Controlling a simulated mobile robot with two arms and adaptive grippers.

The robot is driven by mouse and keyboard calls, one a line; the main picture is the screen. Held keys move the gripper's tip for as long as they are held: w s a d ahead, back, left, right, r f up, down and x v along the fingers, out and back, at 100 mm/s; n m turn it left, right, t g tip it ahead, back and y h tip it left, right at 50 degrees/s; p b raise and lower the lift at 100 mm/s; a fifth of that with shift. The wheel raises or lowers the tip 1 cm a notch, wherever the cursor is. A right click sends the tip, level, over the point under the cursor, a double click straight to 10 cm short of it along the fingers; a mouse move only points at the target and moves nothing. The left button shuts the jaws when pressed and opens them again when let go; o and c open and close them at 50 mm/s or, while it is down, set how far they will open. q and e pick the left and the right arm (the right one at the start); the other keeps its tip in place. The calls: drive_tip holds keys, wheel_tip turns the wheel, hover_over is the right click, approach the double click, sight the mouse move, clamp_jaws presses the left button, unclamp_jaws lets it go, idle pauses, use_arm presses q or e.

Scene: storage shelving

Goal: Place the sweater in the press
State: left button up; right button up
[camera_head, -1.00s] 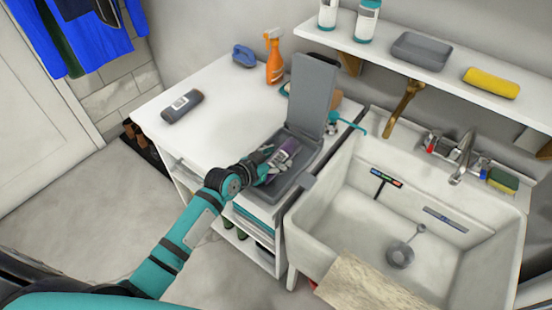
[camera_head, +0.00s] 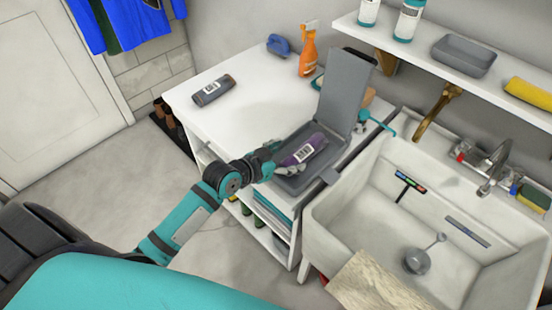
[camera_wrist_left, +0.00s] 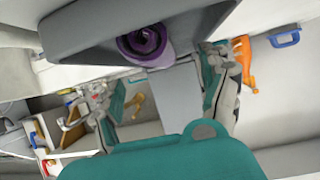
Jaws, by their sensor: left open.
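The sweater is most likely the purple roll with a white label (camera_head: 302,150), lying in the tray of the grey press (camera_head: 346,90). The press stands open on the white counter, its lid raised. In the left wrist view the roll (camera_wrist_left: 146,44) shows end-on over the grey tray edge (camera_wrist_left: 75,30). My left gripper (camera_head: 266,162) is open and empty at the front left edge of the press, just short of the roll. In the left wrist view its two fingers are spread wide. My right gripper is not in view.
A dark grey labelled roll (camera_head: 213,89) lies on the counter (camera_head: 235,115). A white sink (camera_head: 350,215) is right of the press. The counter's left half is mostly clear.

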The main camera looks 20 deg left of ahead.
use_arm(q)
drive_tip(key=shift+v, duration=2.4)
